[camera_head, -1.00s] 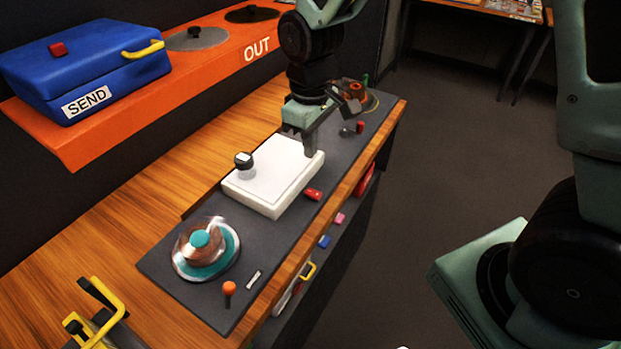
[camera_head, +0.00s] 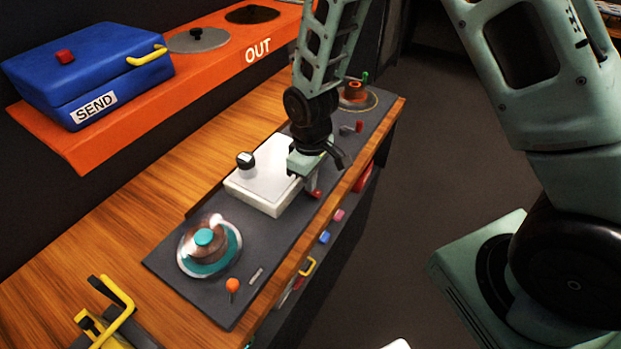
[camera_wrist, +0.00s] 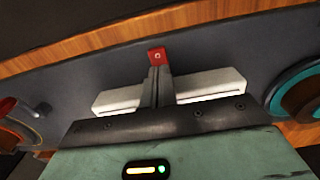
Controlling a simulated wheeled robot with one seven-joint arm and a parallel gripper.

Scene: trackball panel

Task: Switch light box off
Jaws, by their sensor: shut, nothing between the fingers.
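The light box is a white flat box (camera_head: 262,190) on the dark panel (camera_head: 190,293); its white edge also shows on both sides of the fingers in the wrist view (camera_wrist: 212,84). A small red switch (camera_head: 316,194) is at its front edge, partly hidden by my gripper. My gripper (camera_head: 312,187) is shut and empty, low at the box's front right side. In the wrist view, the shut fingertips (camera_wrist: 157,70) point at the red switch (camera_wrist: 157,55) and overlap its near end. I cannot tell whether they touch it.
A copper and teal trackball (camera_head: 204,246) and an orange-topped stick (camera_head: 232,285) are at the panel's near end. A red-tipped lever (camera_head: 358,126) lies beyond my gripper. A blue SEND box (camera_head: 90,75) sits at back left.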

